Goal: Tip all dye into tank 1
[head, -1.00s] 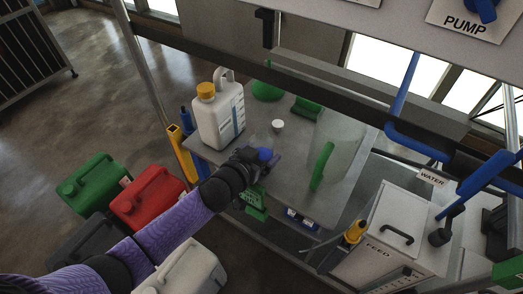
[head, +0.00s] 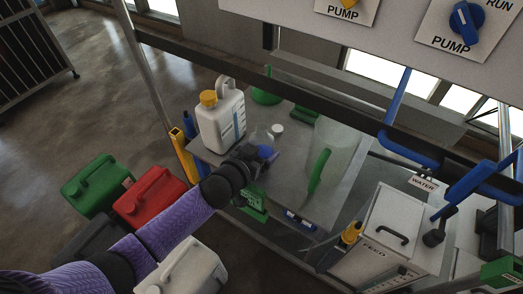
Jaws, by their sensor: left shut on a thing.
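My left gripper (head: 262,157) reaches over the near edge of the grey bench (head: 310,207). It is shut on a small clear vessel (head: 262,138), with blue-purple colour showing at the fingers. I cannot tell whether that is dye or part of the gripper. A small white-topped cup (head: 277,130) stands just beyond. A large clear jug with a green handle (head: 319,170) stands to the right. A white jug with a yellow cap (head: 221,120) stands on the bench to the left. No label reading tank 1 is legible. My right gripper is out of view.
A white FEED box (head: 383,225) and a WATER label (head: 423,183) are at the right, near blue pipes (head: 410,150). A panel with PUMP knobs (head: 466,22) overhangs the bench. Green (head: 97,183) and red (head: 150,197) canisters stand on the floor left.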

